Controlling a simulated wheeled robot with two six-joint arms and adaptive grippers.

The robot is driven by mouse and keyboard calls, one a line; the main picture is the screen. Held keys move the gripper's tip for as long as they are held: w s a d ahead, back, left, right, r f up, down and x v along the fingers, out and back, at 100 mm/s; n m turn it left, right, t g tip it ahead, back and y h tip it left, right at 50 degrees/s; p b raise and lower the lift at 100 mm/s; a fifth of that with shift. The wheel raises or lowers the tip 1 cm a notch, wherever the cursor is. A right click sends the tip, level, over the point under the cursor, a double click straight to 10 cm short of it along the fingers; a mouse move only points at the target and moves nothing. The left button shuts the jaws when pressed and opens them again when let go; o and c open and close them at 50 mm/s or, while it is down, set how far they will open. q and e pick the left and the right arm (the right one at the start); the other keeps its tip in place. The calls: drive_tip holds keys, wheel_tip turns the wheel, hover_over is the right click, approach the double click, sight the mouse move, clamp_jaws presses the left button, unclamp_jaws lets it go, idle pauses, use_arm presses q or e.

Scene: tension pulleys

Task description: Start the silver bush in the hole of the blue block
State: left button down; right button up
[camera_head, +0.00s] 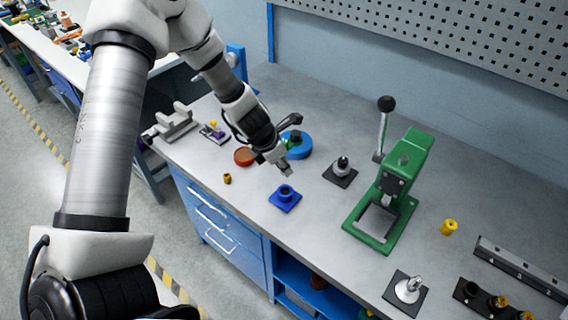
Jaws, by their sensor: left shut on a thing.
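The blue block (285,198) is a small square plate with a round raised boss, lying on the bench near its front edge. My left gripper (284,167) points down just behind and above the block. It is shut on a small grey piece, taken to be the silver bush, which its fingers mostly hide. A gap shows between the fingertips and the block's boss, so they look apart. The inside of the block's hole is too small to make out. My right gripper is not in view.
A brass bush (227,179) stands left of the block. A green press (391,205) and a black plate with a silver part (341,170) stand right. Bench around the block is clear.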

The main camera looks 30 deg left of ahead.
use_arm(q)
drive_tip(key=shift+f+b, duration=0.3)
drive_tip(key=shift+f, duration=0.15)
drive_tip(key=f+b, duration=0.5)
drive_tip(key=shift+w+d, duration=0.1)
drive_tip(key=shift+w, duration=0.1)
drive_tip(key=shift+s+f+b, duration=0.1)
drive_tip(key=shift+f+b, duration=0.4)
drive_tip(key=shift+f, duration=0.1)
drive_tip(key=shift+f, duration=0.1)
drive_tip(key=shift+f, duration=0.1)
drive_tip(key=shift+b, duration=0.3)
